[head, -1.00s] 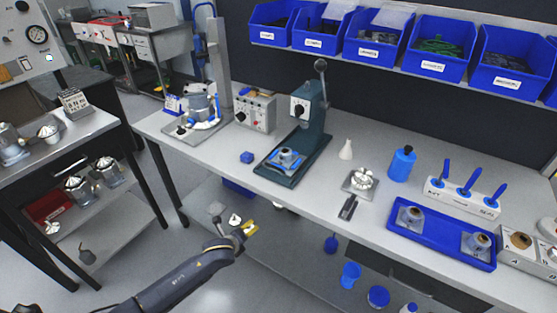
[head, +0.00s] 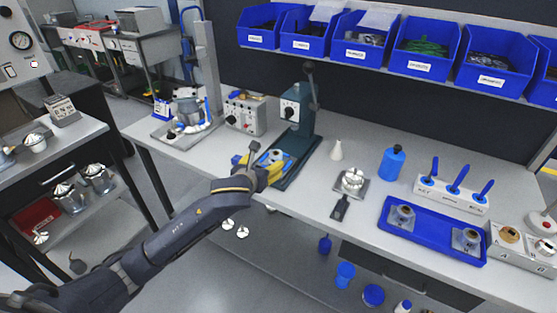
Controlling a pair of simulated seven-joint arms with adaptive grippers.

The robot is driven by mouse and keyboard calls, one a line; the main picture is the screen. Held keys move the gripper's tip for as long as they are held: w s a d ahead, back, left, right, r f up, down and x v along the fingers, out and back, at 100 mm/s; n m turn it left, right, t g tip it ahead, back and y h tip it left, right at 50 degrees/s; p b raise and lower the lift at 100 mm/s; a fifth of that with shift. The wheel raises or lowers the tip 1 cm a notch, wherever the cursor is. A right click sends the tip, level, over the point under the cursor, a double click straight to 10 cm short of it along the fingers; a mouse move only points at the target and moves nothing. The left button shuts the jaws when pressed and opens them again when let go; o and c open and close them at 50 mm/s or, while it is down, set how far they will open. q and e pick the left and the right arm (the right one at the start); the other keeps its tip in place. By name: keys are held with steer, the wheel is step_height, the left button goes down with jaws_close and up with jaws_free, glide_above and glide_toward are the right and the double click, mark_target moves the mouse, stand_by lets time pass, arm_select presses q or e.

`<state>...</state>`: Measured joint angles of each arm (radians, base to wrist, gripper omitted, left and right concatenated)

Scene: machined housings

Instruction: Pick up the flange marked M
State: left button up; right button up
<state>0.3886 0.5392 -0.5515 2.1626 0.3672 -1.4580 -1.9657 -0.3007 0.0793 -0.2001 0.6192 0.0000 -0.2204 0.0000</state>
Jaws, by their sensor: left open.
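My left gripper (head: 262,163) is open at the front of the green arbor press (head: 299,130), with its yellow fingers beside the grey flange (head: 276,155) on the blue fixture of the press base. The gripper partly covers that flange, and I cannot tell whether it touches it. The letters on the flanges are too small to read, so I cannot tell which is marked M. My right gripper is not in view.
A silver part on a square plate (head: 353,182), a white cone (head: 336,151) and a blue bottle (head: 392,162) stand right of the press. A control box (head: 246,115) stands left of it. Blue bins (head: 419,48) line the shelf above.

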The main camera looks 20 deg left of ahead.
mark_target(275, 154)
arm_select(q)
steer(key=x, duration=1.3)
steer(key=shift+w+f, duration=0.3)
steer(key=c, duration=1.5)
jaws_close()
steer(key=shift+r, duration=0.1)
